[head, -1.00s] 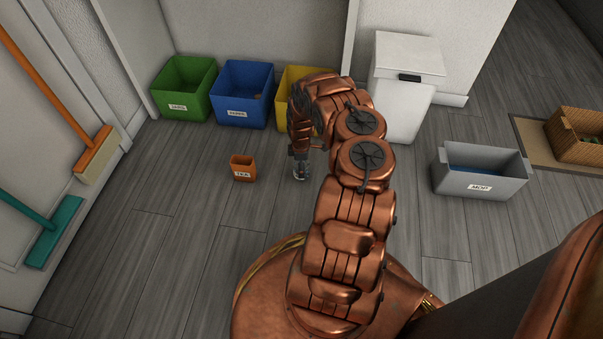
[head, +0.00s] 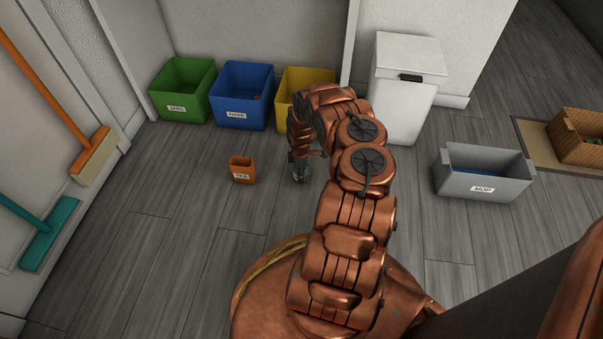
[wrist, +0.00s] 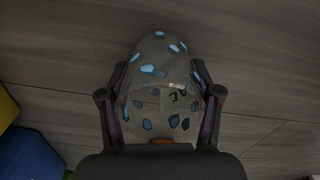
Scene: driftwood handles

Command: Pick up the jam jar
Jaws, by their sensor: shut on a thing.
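The jam jar (wrist: 160,95) is clear glass with blue spots and dark lettering that I cannot fully read. In the wrist view it lies between the two fingers of my gripper (wrist: 160,80), which press on it from both sides. In the head view the jar (head: 301,174) is small and partly hidden under my gripper (head: 302,157). It is at or just above the floor; I cannot tell which.
A small orange box (head: 241,170) stands just left of the jar. Green (head: 183,103), blue (head: 243,113) and yellow (head: 288,100) bins line the wall behind. A white bin (head: 405,95) and a grey MOP box (head: 480,185) stand right. The floor (head: 180,210) at front left is clear.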

